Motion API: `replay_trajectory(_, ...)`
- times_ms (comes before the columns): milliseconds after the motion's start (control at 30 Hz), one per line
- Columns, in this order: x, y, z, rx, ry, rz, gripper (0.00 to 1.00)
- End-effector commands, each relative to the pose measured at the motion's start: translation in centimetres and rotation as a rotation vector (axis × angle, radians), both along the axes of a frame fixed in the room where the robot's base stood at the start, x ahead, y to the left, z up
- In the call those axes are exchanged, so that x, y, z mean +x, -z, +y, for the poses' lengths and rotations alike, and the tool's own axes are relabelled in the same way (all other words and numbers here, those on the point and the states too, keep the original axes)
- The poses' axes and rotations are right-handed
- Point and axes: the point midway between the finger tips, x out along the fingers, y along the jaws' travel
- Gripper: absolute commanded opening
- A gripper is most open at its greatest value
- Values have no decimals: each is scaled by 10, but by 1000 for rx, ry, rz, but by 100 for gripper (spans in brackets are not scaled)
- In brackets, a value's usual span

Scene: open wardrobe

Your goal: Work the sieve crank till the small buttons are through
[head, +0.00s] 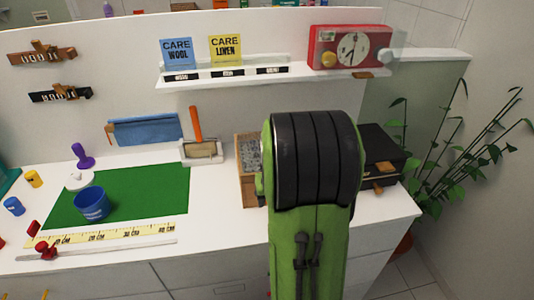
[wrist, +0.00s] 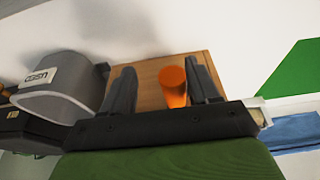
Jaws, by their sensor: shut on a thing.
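The sieve is a wooden box (head: 241,182) on the white counter, partly hidden behind my green arm. Grey pieces, apparently buttons, fill its visible top (head: 251,152); their sizes are too small to tell. In the wrist view its plain wooden face (wrist: 150,85) lies behind my gripper (wrist: 161,72). My gripper is shut on an orange crank handle (wrist: 172,86), which stands between the two dark fingers, close to the right one. In the head view my arm hides the gripper and the crank.
A grey bin labelled USED (wrist: 60,95) is close left of the gripper in the wrist view. A dark box (head: 385,145) stands right of my arm. A green mat (head: 150,190) with a blue cup (head: 92,204) lies left. A shelf (head: 220,79) holds a red clock (head: 350,47).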

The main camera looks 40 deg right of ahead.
Motion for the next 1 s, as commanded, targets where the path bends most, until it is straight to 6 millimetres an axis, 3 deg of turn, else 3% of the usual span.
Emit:
replay_trajectory(33,0,0,0,0,1,1,45)
replay_trajectory(100,1,0,1,1,-1,0,29)
replay_trajectory(567,29,0,41,2,-8,-3,29)
replay_trajectory(933,25,-1,34,1,-2,-4,29)
replay_trajectory(1000,19,-1,27,0,-1,-4,34)
